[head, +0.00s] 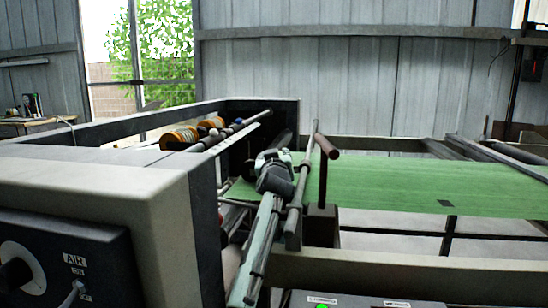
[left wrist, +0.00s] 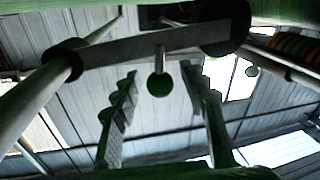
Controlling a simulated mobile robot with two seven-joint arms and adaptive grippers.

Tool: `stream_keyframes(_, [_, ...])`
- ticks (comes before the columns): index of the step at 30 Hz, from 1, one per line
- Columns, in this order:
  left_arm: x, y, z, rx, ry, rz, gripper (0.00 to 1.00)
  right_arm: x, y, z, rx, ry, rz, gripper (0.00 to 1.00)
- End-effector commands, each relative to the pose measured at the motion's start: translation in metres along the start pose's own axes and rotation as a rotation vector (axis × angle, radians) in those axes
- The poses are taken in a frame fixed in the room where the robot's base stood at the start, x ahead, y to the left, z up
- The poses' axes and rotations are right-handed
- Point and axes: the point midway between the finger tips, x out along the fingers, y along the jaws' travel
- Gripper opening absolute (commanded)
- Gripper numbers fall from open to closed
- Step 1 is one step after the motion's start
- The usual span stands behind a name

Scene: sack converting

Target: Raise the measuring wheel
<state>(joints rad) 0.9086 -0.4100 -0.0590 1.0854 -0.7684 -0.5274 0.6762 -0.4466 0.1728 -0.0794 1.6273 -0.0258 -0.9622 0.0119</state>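In the left wrist view, a flat grey arm (left wrist: 140,55) runs from a collar on a rod to a dark wheel (left wrist: 225,26), which I take as the measuring wheel. A short pin with a dark green ball knob (left wrist: 158,86) stands out from the arm's middle. My left gripper (left wrist: 159,72) is open, its two ridged fingers on either side of the knob, with gaps showing on both sides. In the head view my left gripper's body (head: 275,176) appears over the near edge of the green web (head: 420,185); its fingertips, the knob and the wheel cannot be made out. My right gripper is not in view.
A brown-handled lever (head: 325,147) and a long rod stand just right of my left gripper. The machine's side frame with a control box (head: 70,265) is at left. Orange rings (head: 180,137) sit on a bar behind.

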Motion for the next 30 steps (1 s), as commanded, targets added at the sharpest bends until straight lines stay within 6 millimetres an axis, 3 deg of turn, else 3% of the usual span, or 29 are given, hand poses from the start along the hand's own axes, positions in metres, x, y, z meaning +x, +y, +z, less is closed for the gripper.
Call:
stream_keyframes(2, [-0.0001,-0.0001,0.0002,0.0,0.0,0.0,0.3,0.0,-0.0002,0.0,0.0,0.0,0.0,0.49])
stream_keyframes(9, [-0.0002,-0.0001,0.0002,0.0,0.0,0.0,0.01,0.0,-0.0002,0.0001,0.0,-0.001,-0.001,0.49])
stream_keyframes(30, [-0.0006,0.0031,-0.0052,0.057,0.013,0.002,0.0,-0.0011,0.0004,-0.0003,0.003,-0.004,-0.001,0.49])
